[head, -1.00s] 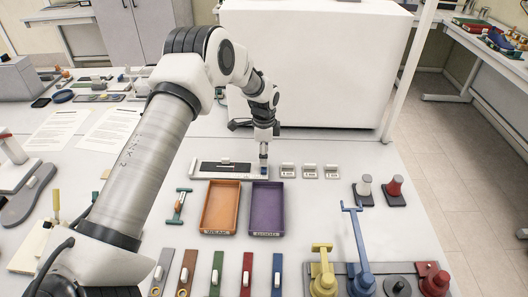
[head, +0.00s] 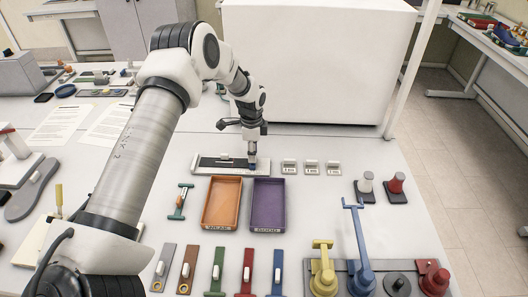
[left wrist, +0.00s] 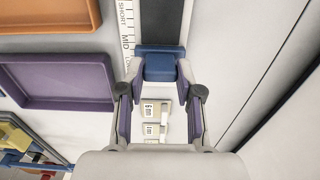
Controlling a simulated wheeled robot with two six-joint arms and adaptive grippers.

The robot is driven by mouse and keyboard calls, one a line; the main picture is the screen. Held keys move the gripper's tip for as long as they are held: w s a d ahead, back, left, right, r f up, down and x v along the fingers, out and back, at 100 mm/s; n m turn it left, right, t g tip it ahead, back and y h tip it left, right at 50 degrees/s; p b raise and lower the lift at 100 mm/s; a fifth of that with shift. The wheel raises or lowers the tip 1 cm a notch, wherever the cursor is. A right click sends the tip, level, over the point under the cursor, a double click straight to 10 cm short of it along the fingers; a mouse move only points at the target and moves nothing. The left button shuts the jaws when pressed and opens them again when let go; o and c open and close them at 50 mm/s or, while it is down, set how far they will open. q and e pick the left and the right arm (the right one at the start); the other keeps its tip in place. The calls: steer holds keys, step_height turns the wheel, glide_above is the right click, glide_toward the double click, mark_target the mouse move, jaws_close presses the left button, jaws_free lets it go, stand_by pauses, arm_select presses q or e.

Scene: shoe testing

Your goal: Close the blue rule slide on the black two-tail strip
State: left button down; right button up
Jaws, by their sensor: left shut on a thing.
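The black two-tail strip (head: 216,162) lies along the white rule board (head: 200,171) behind the trays. The blue rule slide (head: 252,167) is at the strip's right end. In the left wrist view the blue slide (left wrist: 158,65) meets the end of the black strip (left wrist: 161,18), beside a scale marked SHORT and MID. My left gripper (head: 252,161) points down at the slide and is shut on it; both fingers flank it in the wrist view (left wrist: 159,72). The strip's tails cannot be told apart here. My right gripper is not in view.
An orange tray (head: 203,221) and a purple tray (head: 282,221) stand in front of the rule. Several small labelled blocks (head: 310,167) stand to its right. A white box (head: 310,60) stands behind. Coloured strips line the front edge.

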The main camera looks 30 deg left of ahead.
arm_select(q)
steer(key=shift+s+a+f, duration=0.25)
steer(key=shift+s+a, duration=0.2)
steer(key=shift+s, duration=0.05)
steer(key=shift+d, duration=0.1)
steer(key=c, duration=0.8)
jaws_free()
steer(key=shift+o, duration=0.2)
steer(key=shift+w, duration=0.2)
step_height(320, 180, up, 12)
steer(key=shift+a, duration=0.2)
steer(key=shift+f, duration=0.1)
